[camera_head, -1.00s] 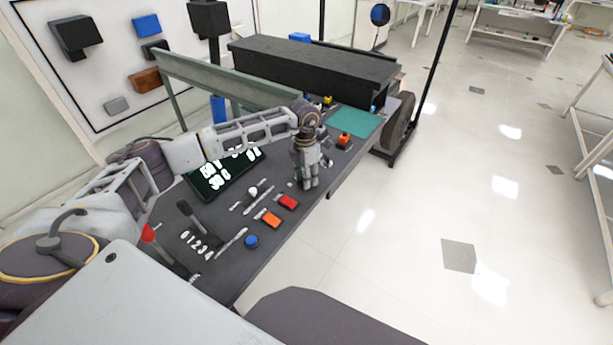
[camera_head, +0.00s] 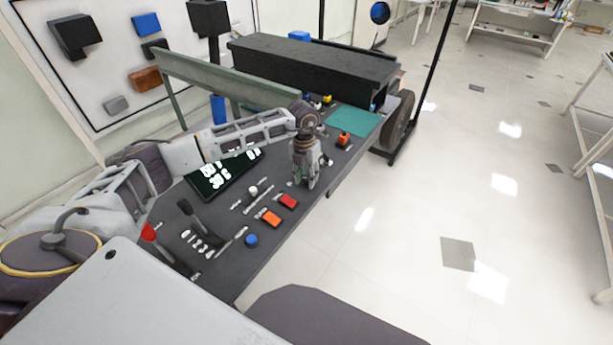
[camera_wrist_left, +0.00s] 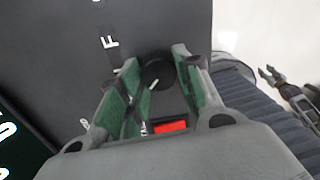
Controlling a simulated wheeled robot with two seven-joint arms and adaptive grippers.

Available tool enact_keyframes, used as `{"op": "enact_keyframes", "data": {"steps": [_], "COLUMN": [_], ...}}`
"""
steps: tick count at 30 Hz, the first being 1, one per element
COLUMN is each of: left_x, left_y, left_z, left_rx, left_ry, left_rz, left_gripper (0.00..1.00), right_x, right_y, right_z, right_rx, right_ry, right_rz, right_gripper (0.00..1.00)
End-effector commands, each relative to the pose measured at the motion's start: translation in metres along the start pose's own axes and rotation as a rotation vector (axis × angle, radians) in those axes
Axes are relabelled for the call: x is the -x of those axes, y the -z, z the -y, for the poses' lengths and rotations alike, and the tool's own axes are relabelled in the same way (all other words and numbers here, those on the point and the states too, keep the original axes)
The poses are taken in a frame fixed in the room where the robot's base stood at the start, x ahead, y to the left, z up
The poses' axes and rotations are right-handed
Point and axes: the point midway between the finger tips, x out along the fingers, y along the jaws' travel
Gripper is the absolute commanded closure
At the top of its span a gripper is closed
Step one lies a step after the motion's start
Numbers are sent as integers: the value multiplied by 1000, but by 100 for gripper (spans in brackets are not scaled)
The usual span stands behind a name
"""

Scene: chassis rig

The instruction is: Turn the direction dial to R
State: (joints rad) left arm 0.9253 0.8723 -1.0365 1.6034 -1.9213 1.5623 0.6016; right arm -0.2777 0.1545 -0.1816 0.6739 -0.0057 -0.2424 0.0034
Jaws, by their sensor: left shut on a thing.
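The direction dial (camera_wrist_left: 157,73) is a round black knob with a small white mark on it, seen in the left wrist view. My left gripper (camera_wrist_left: 158,80) has its green-padded fingers on either side of the dial and is shut on it. In the head view my left gripper (camera_head: 307,183) points down at the console's near edge and hides the dial. A white letter F (camera_wrist_left: 112,42) lies left of the dial; other white marks are only partly visible. What seems to be my right gripper (camera_wrist_left: 268,76) shows small at the right of the wrist view.
The dark console (camera_head: 222,275) bears red (camera_head: 288,201) and orange (camera_head: 269,218) switches, a blue button (camera_head: 251,240), a red-topped lever (camera_head: 148,232) and a lit display (camera_head: 205,185). A teal panel (camera_head: 352,121) lies beyond my gripper. Open floor is to the right.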

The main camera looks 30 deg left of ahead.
Motion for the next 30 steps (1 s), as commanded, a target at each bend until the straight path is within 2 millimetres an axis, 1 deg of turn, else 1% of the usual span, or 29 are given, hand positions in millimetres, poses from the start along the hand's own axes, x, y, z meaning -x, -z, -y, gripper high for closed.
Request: {"op": "enact_keyframes", "data": {"steps": [11,12,16,23,25,26,30], "left_x": [1,1,1,0,0,1,4], "left_y": [-1,-1,-1,0,0,0,0], "left_z": [0,0,0,0,0,0,0], "left_rx": [6,6,5,4,4,4,4], "left_ry": [0,0,0,0,0,0,0], "left_rz": [4,4,3,1,1,1,2], "left_gripper": [90,61,44,44,44,44,44], "right_x": [0,1,1,1,0,0,0], "right_y": [-10,-11,-10,-6,-1,0,-2], "right_z": [16,17,16,10,1,0,3], "right_rx": [-6,-6,-6,-3,-1,-1,-2], "right_ry": [17,18,17,11,1,0,3], "right_rz": [14,15,14,7,3,2,4], "right_gripper": [60,60,60,60,60,60,60]}}
